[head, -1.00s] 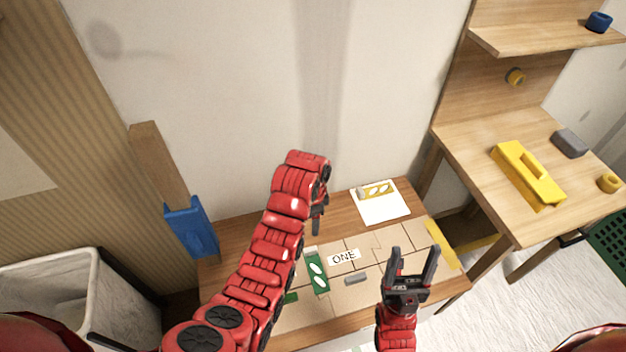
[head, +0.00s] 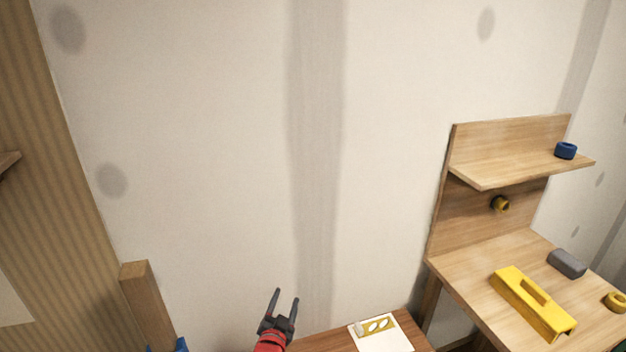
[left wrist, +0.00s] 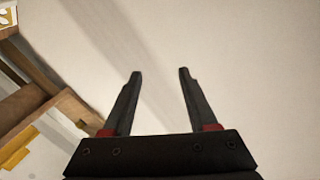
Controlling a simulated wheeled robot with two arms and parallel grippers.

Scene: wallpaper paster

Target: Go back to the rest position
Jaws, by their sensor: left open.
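My left gripper (head: 283,305) shows at the bottom of the head view, its two dark fingers apart and pointing up in front of the bare wall. In the left wrist view its fingers (left wrist: 160,75) are spread with nothing between them, facing the pale wall. My right gripper is out of view. The wooden table (head: 318,343) shows only its far edge at the bottom of the head view. A white sheet with a yellow-and-white picture (head: 381,334) lies on it.
At right stands a wooden workbench (head: 463,269) with a yellow tool (head: 533,303), a grey block (head: 567,263) and a yellow ring (head: 616,301). Its shelf (head: 520,170) holds a blue roll (head: 566,150). A wooden post (head: 147,305) stands at left. The wall (head: 220,150) is bare.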

